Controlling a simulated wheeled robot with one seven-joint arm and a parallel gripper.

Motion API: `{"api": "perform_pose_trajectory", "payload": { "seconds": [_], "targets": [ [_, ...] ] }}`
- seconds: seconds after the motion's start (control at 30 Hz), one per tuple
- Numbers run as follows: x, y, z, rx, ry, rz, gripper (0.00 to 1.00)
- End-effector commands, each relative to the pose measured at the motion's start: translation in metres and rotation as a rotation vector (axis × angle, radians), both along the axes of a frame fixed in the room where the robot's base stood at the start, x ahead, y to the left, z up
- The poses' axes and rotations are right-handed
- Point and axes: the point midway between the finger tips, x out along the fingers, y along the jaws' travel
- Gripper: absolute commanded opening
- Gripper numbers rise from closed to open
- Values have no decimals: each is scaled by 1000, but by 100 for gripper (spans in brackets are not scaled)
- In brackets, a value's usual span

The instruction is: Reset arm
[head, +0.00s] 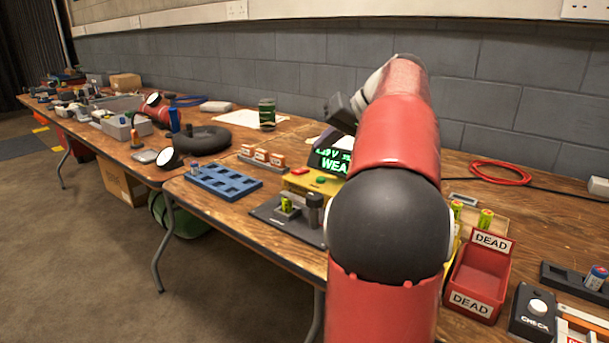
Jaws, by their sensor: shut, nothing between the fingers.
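My red and black arm rises through the middle right of the head view and bends over the near table (480,190). My gripper (341,114) is a dark shape at the arm's far end, left of the red upper link. It hangs above the table near the green-lit display (330,160). My gripper is shut and empty. Its fingertips are small and partly unclear, and the arm hides part of the table behind it.
A blue tray (222,181), a yellow tester (300,182) and a dark stand with batteries (290,220) lie left of my arm. A red DEAD bin (480,276) and a CHECK box (535,312) stand right. A red cable (500,172) lies near the wall.

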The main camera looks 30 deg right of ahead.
Motion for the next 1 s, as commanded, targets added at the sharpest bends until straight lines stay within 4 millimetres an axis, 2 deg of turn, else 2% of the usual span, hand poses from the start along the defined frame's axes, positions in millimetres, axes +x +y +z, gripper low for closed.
{"api": "perform_pose_trajectory", "payload": {
  "seconds": [0.23,0.33,0.47,0.6,0.7,0.83,0.9,1.0],
  "targets": [
    [0,2,0,0,2,1,0],
    [-5,20,-2,3,16,4,0],
    [-25,75,-18,-3,73,19,0],
    [-66,153,-54,-69,157,60,0],
    [-103,201,-87,-156,200,100,0],
    [-152,244,-134,-297,218,154,0],
    [-173,258,-156,-370,213,179,0],
    [-196,268,-180,-451,200,206,0]
  ]
}}
